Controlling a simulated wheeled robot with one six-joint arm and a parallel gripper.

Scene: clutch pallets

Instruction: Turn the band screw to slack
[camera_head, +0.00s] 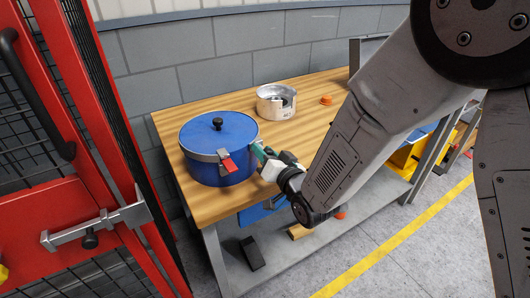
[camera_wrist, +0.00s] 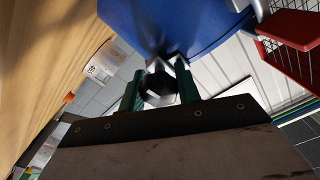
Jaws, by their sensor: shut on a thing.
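A blue round vessel (camera_head: 214,172) with a blue lid (camera_head: 205,135) and a black top knob (camera_head: 217,123) stands on the wooden bench. A metal band (camera_head: 200,154) with a red lever (camera_head: 229,165) runs around it. My gripper (camera_head: 264,157) is at the vessel's right side. In the wrist view, its green fingers (camera_wrist: 159,91) are shut on the dark round head of the band screw (camera_wrist: 158,87), which sits beside metal lugs (camera_wrist: 165,65) at the blue wall (camera_wrist: 175,22). In the head view the screw is hidden by the gripper.
A silver metal can (camera_head: 276,103) and an orange cap (camera_head: 326,100) stand farther back on the bench (camera_head: 225,205). A red mesh fence (camera_head: 85,120) is close on the left. A lower shelf (camera_head: 285,255) holds a black block (camera_head: 252,254). Bare wood lies between vessel and can.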

